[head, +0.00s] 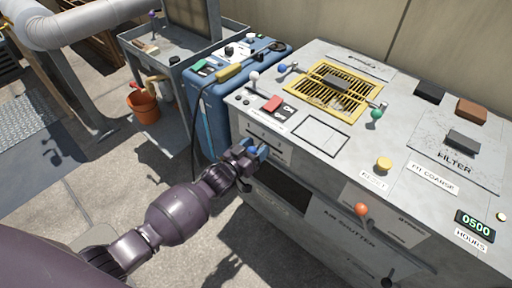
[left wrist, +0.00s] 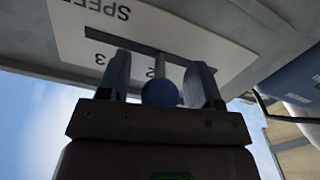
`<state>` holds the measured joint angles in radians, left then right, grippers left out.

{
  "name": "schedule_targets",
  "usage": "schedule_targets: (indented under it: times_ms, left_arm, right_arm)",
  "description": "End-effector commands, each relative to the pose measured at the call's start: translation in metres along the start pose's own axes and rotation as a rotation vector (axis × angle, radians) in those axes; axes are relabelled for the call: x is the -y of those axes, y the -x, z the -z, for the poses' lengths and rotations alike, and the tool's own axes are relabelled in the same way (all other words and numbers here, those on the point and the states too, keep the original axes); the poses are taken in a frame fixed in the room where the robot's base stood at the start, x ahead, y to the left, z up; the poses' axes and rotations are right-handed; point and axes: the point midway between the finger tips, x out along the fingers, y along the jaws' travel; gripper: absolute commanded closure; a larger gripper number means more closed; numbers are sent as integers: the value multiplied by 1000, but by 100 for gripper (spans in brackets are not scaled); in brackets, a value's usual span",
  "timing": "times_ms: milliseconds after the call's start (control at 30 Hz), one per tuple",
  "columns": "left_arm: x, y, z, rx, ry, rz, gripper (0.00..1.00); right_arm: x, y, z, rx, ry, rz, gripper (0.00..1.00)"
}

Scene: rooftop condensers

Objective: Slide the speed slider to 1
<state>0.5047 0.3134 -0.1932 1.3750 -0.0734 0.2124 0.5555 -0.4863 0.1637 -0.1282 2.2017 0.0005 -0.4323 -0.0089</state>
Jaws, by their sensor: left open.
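The speed slider is a blue ball knob (left wrist: 160,92) on a metal stem in a dark slot of a white plate (left wrist: 215,50) lettered SPEED, upside down in the left wrist view. The stem stands close to the mark 2; the 3 is to its left, and no 1 is readable. My left gripper (left wrist: 161,66) is open, with one finger on each side of the knob and stem; contact is not clear. In the head view the left gripper (head: 257,151) is at the front face of the grey console (head: 320,205), hiding most of the slider. My right gripper is not in view.
An orange-red knob (head: 361,210) for the air shutter sticks out of the front face to the right. On top are a yellow grille (head: 335,90), a yellow button (head: 384,163) and a FILTER panel (head: 455,150). A blue machine (head: 215,100) stands close by on the left.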

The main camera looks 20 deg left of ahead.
Motion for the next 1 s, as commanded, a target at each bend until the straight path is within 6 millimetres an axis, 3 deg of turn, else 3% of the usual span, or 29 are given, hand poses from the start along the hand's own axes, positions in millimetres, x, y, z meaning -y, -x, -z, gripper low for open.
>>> schedule_targets:
  times_ms: [233, 633, 833, 1000]
  left_arm:
    - [0, -1, 0, 0, 0, 0, 41]
    - [0, 0, 0, 0, 0, 0, 100]
    - [8, 0, 1, 1, -3, 0, 100]
    - [37, 0, 6, 3, -5, 1, 100]
  right_arm:
    - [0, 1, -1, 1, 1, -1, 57]
    - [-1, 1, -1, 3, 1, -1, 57]
    - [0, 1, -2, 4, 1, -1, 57]
    - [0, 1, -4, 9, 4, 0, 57]
